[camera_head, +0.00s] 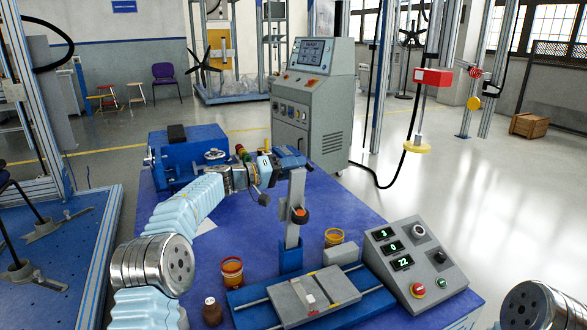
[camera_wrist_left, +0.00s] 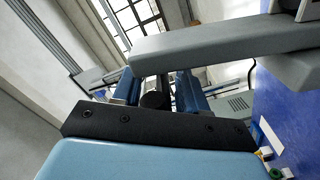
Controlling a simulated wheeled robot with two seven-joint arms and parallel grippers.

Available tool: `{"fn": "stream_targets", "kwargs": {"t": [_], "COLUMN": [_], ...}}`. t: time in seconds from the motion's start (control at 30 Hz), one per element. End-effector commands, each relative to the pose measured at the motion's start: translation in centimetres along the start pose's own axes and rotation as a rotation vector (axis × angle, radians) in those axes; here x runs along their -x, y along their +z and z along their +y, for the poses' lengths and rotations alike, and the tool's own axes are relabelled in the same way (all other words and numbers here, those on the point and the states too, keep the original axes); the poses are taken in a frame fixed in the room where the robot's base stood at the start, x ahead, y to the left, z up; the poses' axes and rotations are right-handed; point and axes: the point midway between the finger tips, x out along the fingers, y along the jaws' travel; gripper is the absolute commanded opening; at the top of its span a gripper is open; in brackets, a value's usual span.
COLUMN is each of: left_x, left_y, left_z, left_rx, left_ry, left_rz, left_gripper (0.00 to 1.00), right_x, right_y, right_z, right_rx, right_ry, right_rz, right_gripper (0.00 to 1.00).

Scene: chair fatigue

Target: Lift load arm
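A grey upright post (camera_head: 295,205), which looks like the load arm, stands in a blue bracket (camera_head: 291,257) on the blue table. An orange-and-black knob (camera_head: 300,215) is on its side. My left gripper (camera_head: 292,160) is at the post's top end, over the table. In the left wrist view, a grey bar (camera_wrist_left: 225,42), likely the same post, crosses just beyond the blue fingers (camera_wrist_left: 160,88). The fingers look apart, with a dark part visible between them. I cannot tell whether they touch the post. My right gripper is not in view.
A grey sliding plate (camera_head: 318,290) lies at the post's foot. A control box (camera_head: 415,262) with displays and buttons stands to the right. Two orange-topped jars (camera_head: 232,270) (camera_head: 334,237) and a brown bottle (camera_head: 212,311) are nearby. A blue vise (camera_head: 190,155) is at the back left.

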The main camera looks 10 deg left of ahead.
Motion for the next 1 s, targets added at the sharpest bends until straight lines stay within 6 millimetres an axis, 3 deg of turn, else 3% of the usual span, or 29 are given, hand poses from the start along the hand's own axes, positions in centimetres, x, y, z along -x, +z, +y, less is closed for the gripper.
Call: {"fn": "stream_targets", "kwargs": {"t": [0.27, 0.7, 1.0], "left_x": [0.8, 10.6, 13.8], "left_y": [-0.1, 0.0, 0.0], "left_z": [0.1, -0.1, 0.0], "left_rx": [0.000, 0.001, 0.000], "left_ry": [0.001, 0.000, 0.001], "left_rz": [0.002, 0.003, 0.001], "left_gripper": [0.42, 0.42, 0.42], "right_x": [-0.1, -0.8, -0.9], "right_y": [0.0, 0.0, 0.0], "right_z": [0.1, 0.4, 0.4], "right_rx": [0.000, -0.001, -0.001], "right_ry": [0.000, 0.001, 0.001], "right_rz": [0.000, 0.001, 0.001], "right_gripper": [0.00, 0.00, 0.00]}}
